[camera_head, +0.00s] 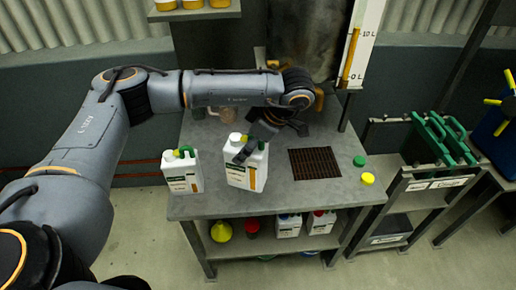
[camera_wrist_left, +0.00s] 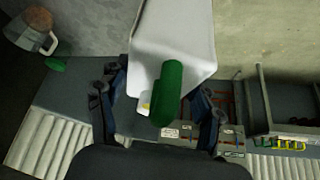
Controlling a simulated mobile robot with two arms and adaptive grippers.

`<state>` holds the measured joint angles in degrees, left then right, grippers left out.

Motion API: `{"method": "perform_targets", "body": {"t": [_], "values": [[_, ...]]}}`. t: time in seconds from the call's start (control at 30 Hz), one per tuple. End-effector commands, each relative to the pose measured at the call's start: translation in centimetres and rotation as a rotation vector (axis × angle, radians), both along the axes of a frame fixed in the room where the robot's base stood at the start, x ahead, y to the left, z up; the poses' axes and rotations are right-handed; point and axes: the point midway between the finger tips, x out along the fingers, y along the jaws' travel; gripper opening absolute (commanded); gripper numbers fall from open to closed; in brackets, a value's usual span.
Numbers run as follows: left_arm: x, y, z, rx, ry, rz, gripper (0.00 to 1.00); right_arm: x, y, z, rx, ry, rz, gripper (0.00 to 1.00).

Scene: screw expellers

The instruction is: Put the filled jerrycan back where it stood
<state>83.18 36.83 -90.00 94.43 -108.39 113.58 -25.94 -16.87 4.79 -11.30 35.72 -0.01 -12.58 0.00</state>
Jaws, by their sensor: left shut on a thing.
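In the left wrist view, the white body (camera_wrist_left: 180,35) and a green handle (camera_wrist_left: 168,95) lie between the fingers of that gripper (camera_wrist_left: 160,108). I cannot tell whether its base touches the table. A second white jerrycan (camera_head: 183,177) with green and yellow on top stands to the left, apart from it. My right gripper is not in view.
A dark grate (camera_head: 315,163) is set in the table to the right, with a green cap (camera_head: 360,160) and a yellow cap (camera_head: 368,179) beyond it. A level gauge (camera_head: 360,45) rises behind. The lower shelf holds a yellow funnel (camera_head: 221,232) and white containers (camera_head: 289,226).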

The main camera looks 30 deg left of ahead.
Motion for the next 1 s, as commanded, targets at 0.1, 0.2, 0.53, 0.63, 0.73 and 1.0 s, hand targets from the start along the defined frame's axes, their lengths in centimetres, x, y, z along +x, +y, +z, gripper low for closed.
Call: {"method": "perform_targets", "body": {"t": [0.1, 0.2, 0.53, 0.63, 0.73, 1.0], "values": [[0.6, 2.2, -1.1, 0.002, 0.001, 0.004, 0.03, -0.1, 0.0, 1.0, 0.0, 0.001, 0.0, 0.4], [1.0, 3.5, -2.8, 0.002, 0.0, 0.003, 0.03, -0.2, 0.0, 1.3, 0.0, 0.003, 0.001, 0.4], [1.8, 5.4, -5.5, 0.001, -0.004, -0.001, 0.03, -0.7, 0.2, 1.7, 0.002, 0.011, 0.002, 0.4], [1.9, 6.1, -6.2, 0.001, -0.002, 0.002, 0.03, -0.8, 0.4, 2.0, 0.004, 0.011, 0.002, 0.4], [1.9, 6.2, -7.5, 0.001, 0.0, 0.0, 0.03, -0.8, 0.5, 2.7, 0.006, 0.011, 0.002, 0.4], [1.9, 6.1, -9.4, 0.0, -0.003, -0.001, 0.03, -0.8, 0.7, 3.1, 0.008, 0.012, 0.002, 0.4]]}}
